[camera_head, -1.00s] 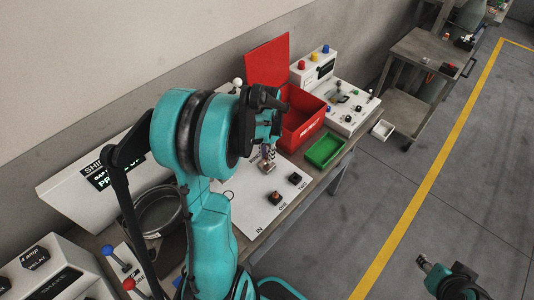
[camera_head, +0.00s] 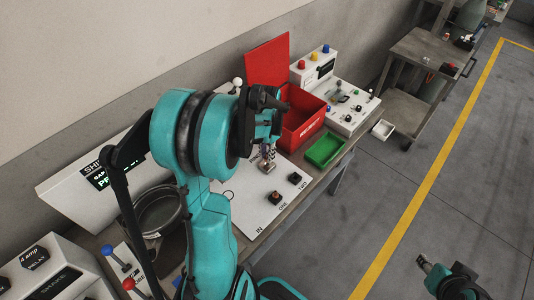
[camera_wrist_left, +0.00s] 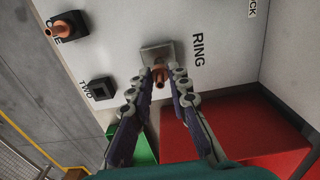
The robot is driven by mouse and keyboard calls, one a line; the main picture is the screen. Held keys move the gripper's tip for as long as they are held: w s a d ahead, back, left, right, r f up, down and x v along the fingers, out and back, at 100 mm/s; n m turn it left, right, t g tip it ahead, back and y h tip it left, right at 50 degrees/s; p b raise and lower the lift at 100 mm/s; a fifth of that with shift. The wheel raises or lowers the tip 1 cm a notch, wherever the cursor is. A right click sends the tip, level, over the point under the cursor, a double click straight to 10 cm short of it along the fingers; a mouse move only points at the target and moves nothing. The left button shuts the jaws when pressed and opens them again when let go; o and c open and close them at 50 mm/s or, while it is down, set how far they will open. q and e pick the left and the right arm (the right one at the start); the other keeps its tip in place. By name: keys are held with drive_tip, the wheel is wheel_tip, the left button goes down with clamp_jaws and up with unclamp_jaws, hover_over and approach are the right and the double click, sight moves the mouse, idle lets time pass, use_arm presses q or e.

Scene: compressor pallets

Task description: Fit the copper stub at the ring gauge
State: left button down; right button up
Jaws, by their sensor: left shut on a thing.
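My left gripper (camera_head: 267,152) is shut on the copper stub (camera_wrist_left: 159,80), which shows between the fingertips (camera_wrist_left: 162,73) in the left wrist view. The stub is right at the ring gauge (camera_wrist_left: 153,51), a square metal block beside the word RING. The block also shows in the head view (camera_head: 267,167), just below the fingers. I cannot tell whether the stub's far end is inside the ring, since the fingers and stub cover it. My right gripper (camera_head: 427,263) is at the lower right over the floor, away from the bench; its jaws are too small to read.
Black socket ONE (camera_wrist_left: 68,24) holds another copper piece. Black socket TWO (camera_wrist_left: 101,89) looks empty. A red reject bin (camera_head: 303,128) and a green tray (camera_head: 325,149) stand close beyond the gripper. A control box (camera_head: 340,105) is behind them. The floor to the right is open.

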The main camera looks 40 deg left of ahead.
use_arm(q)
drive_tip(key=shift+f+b, duration=1.15)
drive_tip(key=shift+f, duration=0.25)
drive_tip(key=c, duration=1.4)
unclamp_jaws()
drive_tip(key=shift+o, duration=0.2)
drive_tip(key=shift+r, duration=0.15)
wheel_tip(320, 180, up, 12)
drive_tip(key=shift+f, duration=0.15)
